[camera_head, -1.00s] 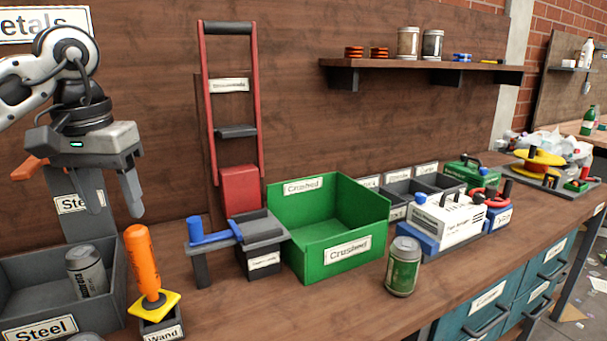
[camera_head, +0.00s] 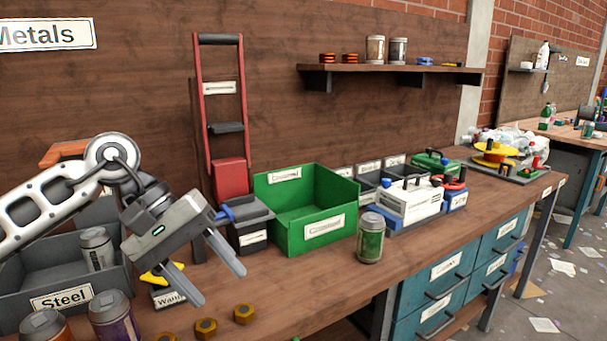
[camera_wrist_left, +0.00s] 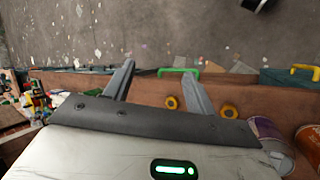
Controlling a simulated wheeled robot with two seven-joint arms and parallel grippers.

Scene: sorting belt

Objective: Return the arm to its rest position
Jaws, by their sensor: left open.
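My left arm comes in from the left in the head view. Its gripper (camera_head: 215,275) is open and empty, tilted down to the right above the front part of the bench. The two fingers also show apart in the left wrist view (camera_wrist_left: 160,85), with nothing between them but bench edge and floor behind. The gripper hides most of the yellow-based wand (camera_head: 157,275) and its holder. My right gripper is not in view.
The green Crushed bin (camera_head: 300,240) and a green can (camera_head: 370,240) stand right of the gripper.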

